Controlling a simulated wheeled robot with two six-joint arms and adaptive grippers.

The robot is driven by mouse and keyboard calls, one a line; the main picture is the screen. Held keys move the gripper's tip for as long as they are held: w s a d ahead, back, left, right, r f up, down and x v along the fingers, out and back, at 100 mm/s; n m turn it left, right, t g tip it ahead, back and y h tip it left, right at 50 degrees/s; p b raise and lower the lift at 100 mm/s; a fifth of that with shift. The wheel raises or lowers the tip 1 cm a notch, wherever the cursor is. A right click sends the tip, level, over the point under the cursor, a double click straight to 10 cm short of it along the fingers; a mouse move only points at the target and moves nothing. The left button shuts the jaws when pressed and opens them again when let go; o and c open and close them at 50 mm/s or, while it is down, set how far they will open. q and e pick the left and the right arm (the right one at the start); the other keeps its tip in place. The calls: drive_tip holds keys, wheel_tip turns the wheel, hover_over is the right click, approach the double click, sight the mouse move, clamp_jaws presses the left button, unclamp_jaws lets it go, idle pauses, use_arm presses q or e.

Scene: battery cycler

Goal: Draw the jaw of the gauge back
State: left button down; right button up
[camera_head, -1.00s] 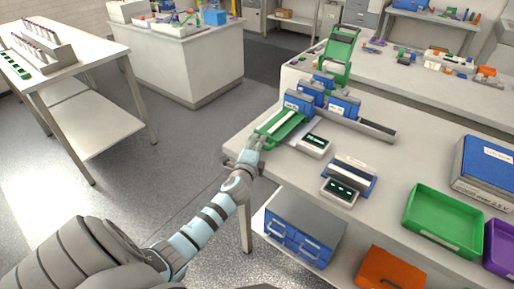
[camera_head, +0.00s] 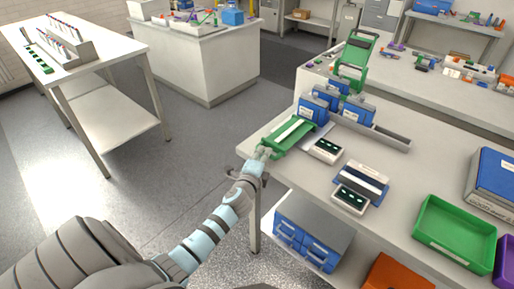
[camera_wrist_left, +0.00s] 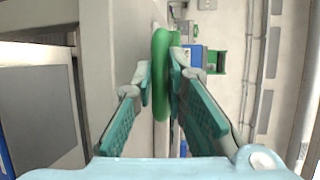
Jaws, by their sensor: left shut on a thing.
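The gauge stands near the left edge of the bench. Its green jaw (camera_head: 293,134) carries a pale strip along its top. A grey bed shows between this jaw and the blue blocks (camera_head: 312,107) behind it. My left gripper (camera_head: 263,153) is at the near end of the green jaw, by the bench edge. In the left wrist view my left fingers (camera_wrist_left: 159,85) are shut on a rounded green part of the jaw (camera_wrist_left: 161,50). The fingers cover part of it. My right gripper is in neither view.
Small display boxes (camera_head: 325,150) sit right of the jaw. A grey rail (camera_head: 380,134) runs behind them. A green tray (camera_head: 455,233) stands at the right. A blue drawer unit (camera_head: 312,240) is under the bench. The floor left of the bench is clear.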

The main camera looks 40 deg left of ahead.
use_arm(q)
drive_tip(key=shift+f, duration=0.15)
drive_tip(key=c, duration=1.6)
unclamp_jaws()
drive_tip(key=shift+s, duration=0.15)
drive_tip(key=v, duration=1.2)
